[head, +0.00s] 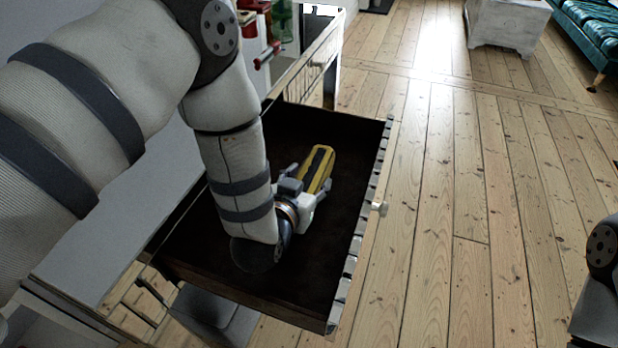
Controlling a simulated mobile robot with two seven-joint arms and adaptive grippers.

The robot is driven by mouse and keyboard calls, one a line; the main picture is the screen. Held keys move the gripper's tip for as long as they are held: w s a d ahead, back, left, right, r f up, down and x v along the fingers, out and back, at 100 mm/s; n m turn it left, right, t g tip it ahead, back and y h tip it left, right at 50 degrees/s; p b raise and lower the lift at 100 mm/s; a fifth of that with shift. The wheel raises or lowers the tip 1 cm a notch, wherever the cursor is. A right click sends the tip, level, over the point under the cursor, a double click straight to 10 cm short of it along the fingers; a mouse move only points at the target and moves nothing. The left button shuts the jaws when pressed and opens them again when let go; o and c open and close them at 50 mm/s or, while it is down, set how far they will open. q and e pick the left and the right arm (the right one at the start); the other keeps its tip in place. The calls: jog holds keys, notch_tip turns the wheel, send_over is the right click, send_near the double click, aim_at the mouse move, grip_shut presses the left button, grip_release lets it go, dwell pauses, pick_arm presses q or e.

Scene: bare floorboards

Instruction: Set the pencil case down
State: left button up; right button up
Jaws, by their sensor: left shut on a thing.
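The pencil case (323,163) is yellow with a dark strip along its top. It is inside or just above an open dark drawer (335,125); I cannot tell whether it touches the drawer's bottom. My left gripper (309,183) reaches down into the drawer and is shut on the near end of the pencil case. The fingers partly hide that end. My right gripper is not in view; only a part of my right arm shows at the right edge.
The drawer has a light front with a small knob (379,208) on its right side. Red and green items (281,18) stand behind it. Bare floorboards (450,190) lie open to the right. A white chest (507,24) and a teal sofa (592,27) stand farther back.

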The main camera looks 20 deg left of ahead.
pick_arm(q)
jog(key=shift+f, duration=0.1)
jog(key=o, duration=1.4)
jog(key=shift+w, duration=0.1)
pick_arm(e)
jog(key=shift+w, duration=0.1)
pick_arm(q)
jog(key=shift+r, duration=0.3)
jog(key=p+v, duration=0.1)
jog(key=v, duration=0.6)
jog(key=shift+s, duration=0.25)
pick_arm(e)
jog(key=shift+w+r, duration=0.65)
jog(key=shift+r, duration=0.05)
